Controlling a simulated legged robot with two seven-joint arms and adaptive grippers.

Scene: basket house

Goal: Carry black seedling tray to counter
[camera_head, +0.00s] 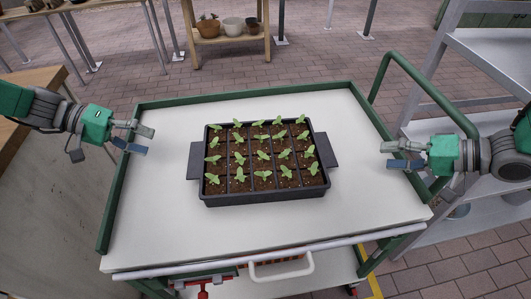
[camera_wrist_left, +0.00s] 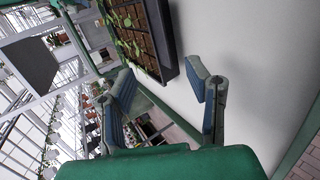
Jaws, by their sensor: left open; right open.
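The black seedling tray (camera_head: 265,197) lies flat in the middle of the white cart top (camera_head: 220,240). It holds several green seedlings in soil cells and has a flat black handle tab on its left and right sides. My left gripper (camera_head: 143,140) is open and empty, to the left of the tray and apart from it. My right gripper (camera_head: 389,155) is open and empty, to the right of the tray and apart from it. In the left wrist view, the tray (camera_wrist_left: 166,45) shows beyond the open fingers of my left gripper (camera_wrist_left: 165,95). I cannot tell which surface is the counter.
The cart has a green raised rim (camera_head: 245,93) and a green rail (camera_head: 425,75) at its right. A wooden table (camera_head: 30,85) stands at the left, a metal shelf (camera_head: 490,50) at the right. A wooden stand with pots (camera_head: 228,40) is behind. The cart top around the tray is clear.

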